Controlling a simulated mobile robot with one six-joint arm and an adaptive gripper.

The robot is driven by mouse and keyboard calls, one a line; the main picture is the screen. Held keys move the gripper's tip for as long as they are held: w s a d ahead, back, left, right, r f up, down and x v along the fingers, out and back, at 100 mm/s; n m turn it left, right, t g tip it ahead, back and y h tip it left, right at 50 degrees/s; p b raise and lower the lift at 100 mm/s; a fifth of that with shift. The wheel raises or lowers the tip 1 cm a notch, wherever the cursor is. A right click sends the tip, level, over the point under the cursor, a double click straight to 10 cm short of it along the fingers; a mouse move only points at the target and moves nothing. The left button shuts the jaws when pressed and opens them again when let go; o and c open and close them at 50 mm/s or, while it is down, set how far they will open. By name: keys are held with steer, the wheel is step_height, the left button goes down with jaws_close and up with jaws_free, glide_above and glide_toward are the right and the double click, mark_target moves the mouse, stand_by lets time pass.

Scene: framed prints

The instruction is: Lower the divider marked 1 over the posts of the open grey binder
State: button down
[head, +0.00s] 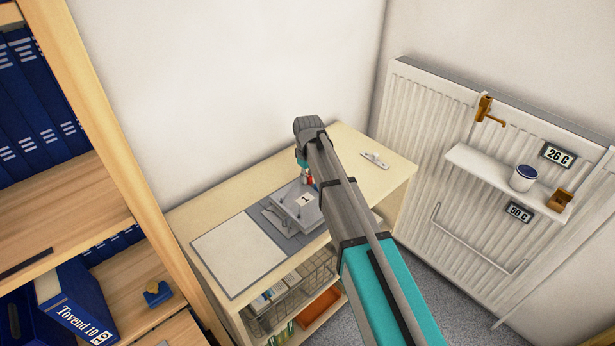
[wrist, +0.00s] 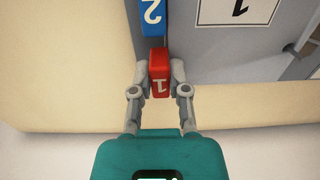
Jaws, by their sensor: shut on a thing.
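The divider marked 1 (head: 312,214) is a grey sheet with a white label, above the right half of the open grey binder (head: 259,213). In the wrist view its red tab (wrist: 160,82) reads 1, and my gripper (wrist: 160,70) is shut on that tab. My gripper (head: 308,181) shows in the head view at the divider's far edge, partly behind my arm. A blue tab marked 2 (wrist: 152,16) is just beyond the red one. The posts are mostly hidden; a metal part (wrist: 303,47) shows at the wrist view's right. I cannot tell the divider's height over them.
The binder lies on a pale wooden cabinet (head: 392,180) with wire baskets (head: 300,285) below. A small metal piece (head: 375,160) lies on the cabinet's right. A radiator (head: 425,130) with a shelf stands right; a bookcase (head: 85,200) stands left.

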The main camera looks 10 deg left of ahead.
steer(key=c, duration=0.5)
jaws_free()
steer(key=shift+c, duration=0.2)
steer(key=shift+r, duration=0.1)
steer(key=shift+r+p, duration=3.45)
steer(key=shift+p, duration=0.05)
steer(key=s+d+m, duration=0.5)
steer(key=s+d, duration=0.5)
steer(key=d, duration=0.5)
steer(key=s+d+m, duration=0.5)
steer(key=s+d, duration=0.4)
steer(key=d, duration=0.6)
steer(key=shift+s+d, duration=0.15)
steer(key=shift+s, duration=0.25)
